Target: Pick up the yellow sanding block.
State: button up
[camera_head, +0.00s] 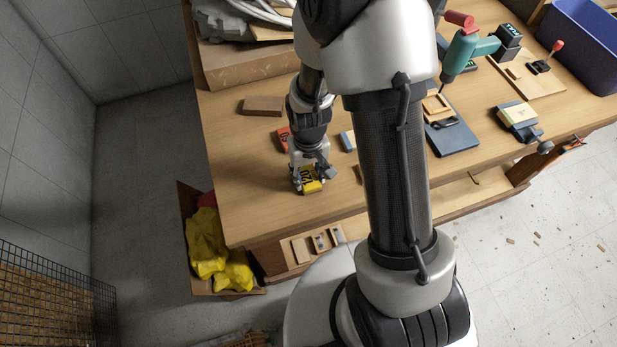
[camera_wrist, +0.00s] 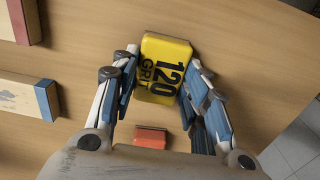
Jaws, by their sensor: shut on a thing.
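The yellow sanding block (camera_head: 312,186) with black "120" lettering is at the front left of the wooden workbench. In the wrist view the yellow sanding block (camera_wrist: 164,66) sits between the two fingers, its printed face towards the camera. My gripper (camera_head: 308,180) points down at it and is shut on it. In the wrist view my gripper (camera_wrist: 162,78) has one finger against each side of the block. I cannot tell whether the block touches the bench top or is slightly above it.
A red block (camera_head: 283,139), a brown block (camera_head: 262,106) and a blue-edged block (camera_head: 348,140) lie close by on the workbench (camera_head: 235,170). A green drill (camera_head: 466,50) and a blue bin (camera_head: 585,40) are at the right. A box with yellow cloth (camera_head: 206,243) stands on the floor at the left.

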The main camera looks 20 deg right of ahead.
aim_at(308, 177)
jog(key=shift+c, duration=0.9)
jog(key=shift+r, duration=0.1)
jog(key=shift+r, duration=0.2)
notch_tip(308, 177, up, 19)
jog(key=p, duration=0.5)
jog(key=shift+r, duration=0.2)
